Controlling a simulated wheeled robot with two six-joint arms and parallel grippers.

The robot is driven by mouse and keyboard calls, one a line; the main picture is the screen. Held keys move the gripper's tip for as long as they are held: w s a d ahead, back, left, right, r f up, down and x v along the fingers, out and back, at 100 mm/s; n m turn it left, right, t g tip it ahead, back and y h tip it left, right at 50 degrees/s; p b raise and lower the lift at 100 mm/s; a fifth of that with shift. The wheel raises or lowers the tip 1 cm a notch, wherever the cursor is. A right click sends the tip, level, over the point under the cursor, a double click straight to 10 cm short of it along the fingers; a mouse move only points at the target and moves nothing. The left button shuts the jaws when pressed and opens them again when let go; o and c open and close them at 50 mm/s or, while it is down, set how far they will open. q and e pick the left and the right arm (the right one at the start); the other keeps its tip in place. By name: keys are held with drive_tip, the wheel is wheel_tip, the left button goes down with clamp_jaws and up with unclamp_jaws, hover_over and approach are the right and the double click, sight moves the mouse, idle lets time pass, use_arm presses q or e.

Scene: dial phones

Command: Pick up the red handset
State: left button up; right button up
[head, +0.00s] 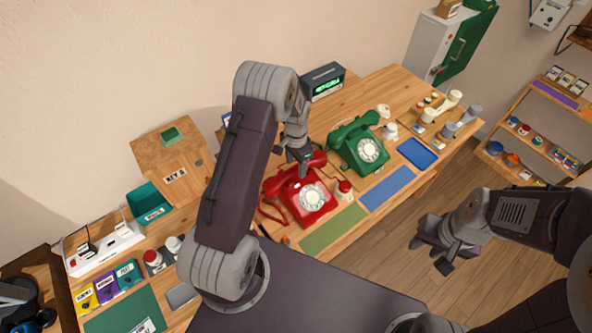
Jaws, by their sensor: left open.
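The red telephone (312,205) stands on the wooden table with a white dial facing forward. Its red handset (281,180) lies across the top of the phone. My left gripper (299,168) is open and points down at the middle of the handset, hiding part of it. I cannot tell whether its fingers touch the handset. My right gripper (434,257) is out past the table's front edge, over the floor, with its fingers apart and empty.
A green telephone (359,144) stands right of the red one. A red-and-white jar (344,189) is close beside the red phone. Green (333,228) and blue (388,188) mats lie in front. A digital clock (323,82) stands behind.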

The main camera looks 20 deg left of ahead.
use_arm(q)
wheel_tip(320, 180, down, 2)
drive_tip(key=shift+f, duration=0.15)
drive_tip(key=shift+w+f, duration=0.2)
drive_tip(key=shift+s+r, duration=0.1)
clamp_jaws()
